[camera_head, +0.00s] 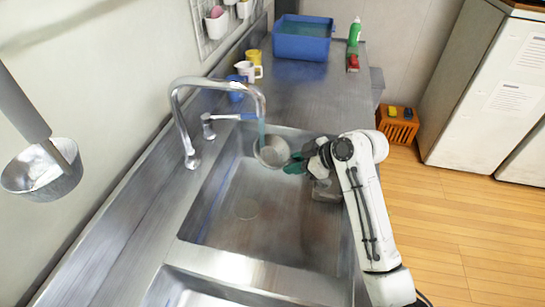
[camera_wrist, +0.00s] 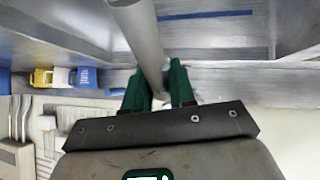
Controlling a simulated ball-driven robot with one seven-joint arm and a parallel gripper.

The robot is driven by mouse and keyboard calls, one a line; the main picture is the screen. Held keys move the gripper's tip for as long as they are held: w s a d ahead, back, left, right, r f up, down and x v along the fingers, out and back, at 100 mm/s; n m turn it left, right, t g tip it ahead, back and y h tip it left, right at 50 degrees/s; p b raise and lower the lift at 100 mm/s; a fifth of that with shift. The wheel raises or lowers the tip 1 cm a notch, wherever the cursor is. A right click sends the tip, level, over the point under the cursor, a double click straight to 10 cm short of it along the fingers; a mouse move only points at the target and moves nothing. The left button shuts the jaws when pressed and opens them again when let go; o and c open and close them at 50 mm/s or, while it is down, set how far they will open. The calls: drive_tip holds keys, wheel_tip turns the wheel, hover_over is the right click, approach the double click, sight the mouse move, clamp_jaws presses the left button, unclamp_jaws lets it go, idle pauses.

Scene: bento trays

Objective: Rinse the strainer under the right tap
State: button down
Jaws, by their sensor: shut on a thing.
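The strainer (camera_head: 272,153) is a round metal bowl, held over the far part of the sink basin, below the spout of the tap (camera_head: 178,110). A pale blue-green stream of water (camera_head: 262,132) runs from the spout down to the strainer. My gripper (camera_head: 297,164), with green fingers, is to the right of the bowl and shut on the strainer's handle. In the wrist view, the thick grey handle (camera_wrist: 138,30) passes between the green fingers of my gripper (camera_wrist: 160,82). The bowl is not clearly visible there.
A tap lever (camera_head: 225,117) stands beside the spout. Cups (camera_head: 246,70) and a blue tub (camera_head: 302,40) stand on the counter behind. A second metal bowl on a grey handle (camera_head: 40,172) is at the far left. The basin (camera_head: 245,235) is empty towards the front.

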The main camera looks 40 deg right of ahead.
drive_tip(key=shift+d, duration=0.2)
drive_tip(key=s+d+p, duration=0.1)
drive_tip(key=s, duration=0.7)
drive_tip(key=shift+p, duration=0.35)
idle(0.3)
drive_tip(key=shift+w+d, duration=0.1)
drive_tip(key=shift+r, duration=0.1)
idle(1.0)
drive_tip(key=s+r+p, duration=0.4)
drive_tip(key=s, duration=0.1)
drive_tip(key=shift+d, duration=0.35)
drive_tip(key=shift+s+f, duration=0.1)
idle(1.2)
